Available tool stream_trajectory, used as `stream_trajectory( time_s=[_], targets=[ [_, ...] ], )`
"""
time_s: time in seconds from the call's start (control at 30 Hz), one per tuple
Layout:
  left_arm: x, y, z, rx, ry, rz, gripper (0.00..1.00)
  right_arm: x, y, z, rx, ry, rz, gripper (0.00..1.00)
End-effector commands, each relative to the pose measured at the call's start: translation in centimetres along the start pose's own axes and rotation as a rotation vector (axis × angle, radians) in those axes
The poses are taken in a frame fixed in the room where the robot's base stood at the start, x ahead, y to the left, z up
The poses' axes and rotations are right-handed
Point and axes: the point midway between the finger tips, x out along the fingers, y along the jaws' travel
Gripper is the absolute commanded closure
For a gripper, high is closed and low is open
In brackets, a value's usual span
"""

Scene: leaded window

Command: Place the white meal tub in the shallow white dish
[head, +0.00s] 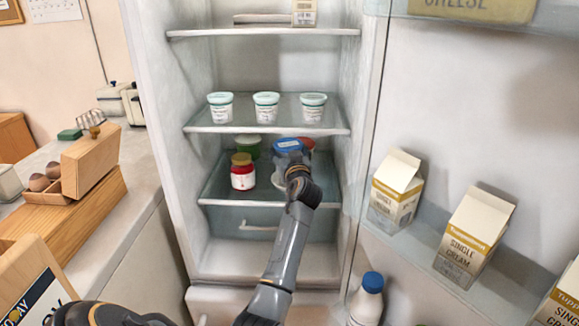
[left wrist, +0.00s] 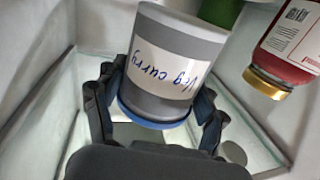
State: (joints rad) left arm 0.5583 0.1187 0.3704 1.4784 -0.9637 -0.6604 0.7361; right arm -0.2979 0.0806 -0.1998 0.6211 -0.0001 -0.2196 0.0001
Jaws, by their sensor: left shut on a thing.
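The white meal tub has a blue lid (head: 288,145) and stands on the fridge's lower glass shelf or just above it; I cannot tell which. In the left wrist view the tub (left wrist: 168,65) shows upside down, with a "Veg curry" label and its lid towards the gripper. My left gripper (head: 298,175) reaches into the fridge and covers much of the tub. Its fingers (left wrist: 155,115) are on either side of the tub near the lid, shut on it. I cannot make out a shallow white dish in either view. My right gripper is not in view.
A red jar (head: 242,174) with a gold lid, a green tub (head: 249,147) and a red-lidded tub (head: 307,143) crowd the held tub. Three yogurt pots (head: 266,107) stand on the shelf above. Cream cartons (head: 473,235) line the open door.

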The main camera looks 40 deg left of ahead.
Motion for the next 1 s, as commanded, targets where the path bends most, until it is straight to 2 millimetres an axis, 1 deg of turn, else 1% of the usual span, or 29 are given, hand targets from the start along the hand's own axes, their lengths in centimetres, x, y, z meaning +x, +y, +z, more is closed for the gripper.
stream_trajectory(
  time_s=[0.07,0.13,0.3,0.37,0.5,0.7,0.87,0.9,0.97,1.0],
  targets=[
    [0.0,0.0,0.0,-0.001,0.009,0.002,0.86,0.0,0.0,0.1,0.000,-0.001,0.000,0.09],
    [0.0,0.0,0.7,-0.001,0.008,0.002,0.86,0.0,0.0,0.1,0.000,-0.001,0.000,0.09],
    [0.0,0.0,3.7,0.002,0.006,0.003,0.86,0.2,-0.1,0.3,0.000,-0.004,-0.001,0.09],
    [0.0,0.0,4.4,0.000,0.007,0.003,0.86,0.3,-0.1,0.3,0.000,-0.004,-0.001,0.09],
    [0.2,0.4,4.8,-0.001,0.010,0.002,0.86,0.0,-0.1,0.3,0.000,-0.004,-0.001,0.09],
    [0.2,0.3,4.9,-0.003,0.009,0.002,0.86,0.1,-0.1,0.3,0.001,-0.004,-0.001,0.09],
    [0.2,0.3,5.3,-0.003,0.009,0.002,0.86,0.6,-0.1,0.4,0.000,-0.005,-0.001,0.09],
    [0.2,0.3,5.3,-0.002,0.005,0.001,0.23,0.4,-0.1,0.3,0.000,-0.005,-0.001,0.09],
    [0.2,0.3,5.3,-0.002,0.005,0.001,0.11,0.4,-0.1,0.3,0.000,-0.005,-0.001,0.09],
    [0.2,0.3,5.3,-0.002,0.005,0.001,0.06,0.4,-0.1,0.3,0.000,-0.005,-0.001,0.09]
  ],
)
